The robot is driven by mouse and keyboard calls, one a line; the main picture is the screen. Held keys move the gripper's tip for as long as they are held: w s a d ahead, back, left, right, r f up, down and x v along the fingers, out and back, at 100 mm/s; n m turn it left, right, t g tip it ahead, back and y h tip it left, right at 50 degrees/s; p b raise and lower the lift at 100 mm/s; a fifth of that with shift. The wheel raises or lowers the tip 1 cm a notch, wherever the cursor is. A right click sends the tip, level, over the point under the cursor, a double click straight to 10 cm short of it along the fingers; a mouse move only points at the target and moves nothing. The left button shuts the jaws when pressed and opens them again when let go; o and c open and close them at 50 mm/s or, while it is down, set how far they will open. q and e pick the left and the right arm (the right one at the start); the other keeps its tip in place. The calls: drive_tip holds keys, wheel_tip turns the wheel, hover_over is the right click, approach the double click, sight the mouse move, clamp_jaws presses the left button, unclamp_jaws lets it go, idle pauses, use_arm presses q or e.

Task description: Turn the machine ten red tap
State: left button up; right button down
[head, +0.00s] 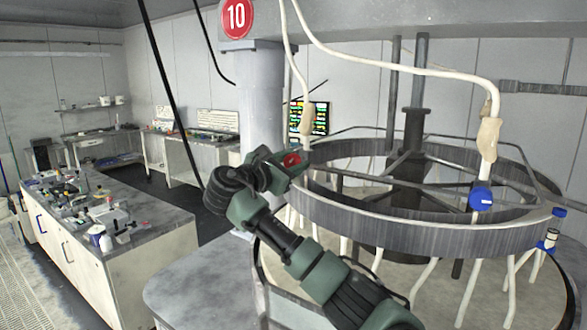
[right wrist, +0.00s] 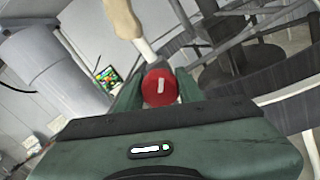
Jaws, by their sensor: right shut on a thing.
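The red tap (head: 291,160) sits at the left rim of the machine's ring (head: 430,228), below a white hose. A red sign with the number 10 (head: 237,17) hangs on the column above. My right gripper (head: 296,160) reaches up to the tap from the front. In the right wrist view the round red tap (right wrist: 160,87) with a pale mark on its face lies between the two fingers of my right gripper (right wrist: 158,92), which are shut on it. The fingers partly hide the tap's sides. My left gripper is not in view.
A blue tap (head: 481,198) hangs on another white hose at the ring's right front. Another blue fitting (head: 550,238) is at the right rim. A grey column (head: 262,100) stands behind my gripper. A cluttered workbench (head: 150,228) stands at the left.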

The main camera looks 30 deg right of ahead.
sight(289, 164)
drive_tip(key=shift+m+b, duration=0.3)
drive_tip(key=shift+m, duration=0.2)
drive_tip(key=c, duration=0.9)
unclamp_jaws()
drive_tip(key=shift+d, duration=0.1)
drive_tip(key=b+v, duration=0.3)
drive_tip(key=v, duration=0.4)
drive_tip(key=shift+w+f+b, duration=0.1)
drive_tip(key=shift+f+b, duration=0.05)
drive_tip(key=shift+b, duration=0.15)
drive_tip(key=shift+s+a, duration=0.2)
drive_tip(key=shift+a, duration=0.25)
drive_tip(key=shift+d, duration=0.1)
